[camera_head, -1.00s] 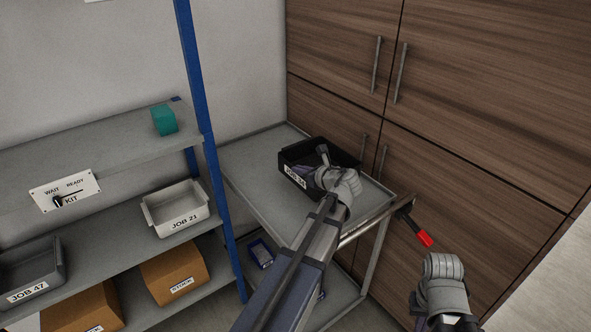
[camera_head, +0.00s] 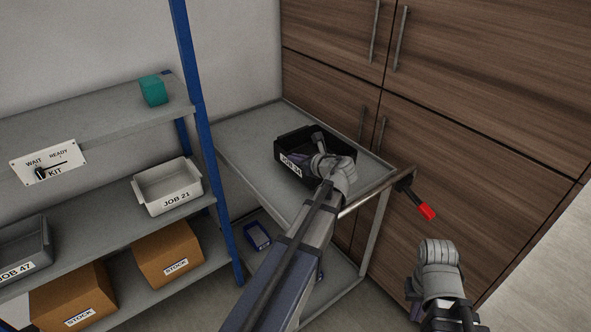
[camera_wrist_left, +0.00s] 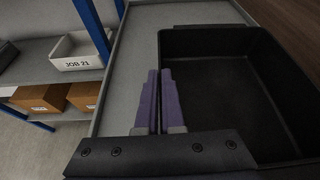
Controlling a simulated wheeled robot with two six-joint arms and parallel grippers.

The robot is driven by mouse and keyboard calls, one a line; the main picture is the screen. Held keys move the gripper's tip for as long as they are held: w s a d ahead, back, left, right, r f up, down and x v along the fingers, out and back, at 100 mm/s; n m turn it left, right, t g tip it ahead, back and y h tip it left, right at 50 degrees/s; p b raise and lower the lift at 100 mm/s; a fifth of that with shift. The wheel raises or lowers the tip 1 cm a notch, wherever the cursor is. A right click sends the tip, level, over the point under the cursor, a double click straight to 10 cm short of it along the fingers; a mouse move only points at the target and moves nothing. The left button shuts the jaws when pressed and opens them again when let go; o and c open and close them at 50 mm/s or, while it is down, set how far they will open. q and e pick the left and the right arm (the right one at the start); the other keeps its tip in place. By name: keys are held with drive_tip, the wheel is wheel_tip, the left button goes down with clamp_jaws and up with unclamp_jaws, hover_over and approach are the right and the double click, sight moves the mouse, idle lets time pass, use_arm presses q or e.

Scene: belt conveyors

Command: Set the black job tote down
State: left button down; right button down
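The black job tote (camera_head: 290,167) is over the top deck of the grey trolley (camera_head: 250,143), towards its right side. It looks level, with a white JOB label on its front; I cannot tell for sure whether its base touches the deck. My left gripper (camera_head: 318,150) is at the tote's near side. In the left wrist view, the purple fingers (camera_wrist_left: 159,100) are close together on either side of the wall of the tote (camera_wrist_left: 235,85), which looks empty. My right gripper (camera_head: 438,252) hangs apart at the lower right; its fingers are not clear.
A blue-posted shelf (camera_head: 100,132) at left holds the grey JOB 21 tote (camera_head: 172,192), the JOB 47 tote (camera_head: 25,262), STOCK boxes (camera_head: 168,255) and a teal block (camera_head: 153,91). A red-tipped lever (camera_head: 426,210) sticks out at the trolley's right corner. Wooden cabinets (camera_head: 470,90) stand behind.

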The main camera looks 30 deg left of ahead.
sight(296, 177)
use_arm(q)
wheel_tip(296, 177, down, 3)
drive_tip(key=b, duration=0.2)
drive_tip(key=shift+f+b, duration=0.2)
drive_tip(key=shift+b, duration=0.1)
drive_tip(key=shift+r, duration=0.15)
drive_tip(key=c, duration=1.5)
unclamp_jaws()
drive_tip(key=o, duration=0.5)
drive_tip(key=shift+c, duration=0.2)
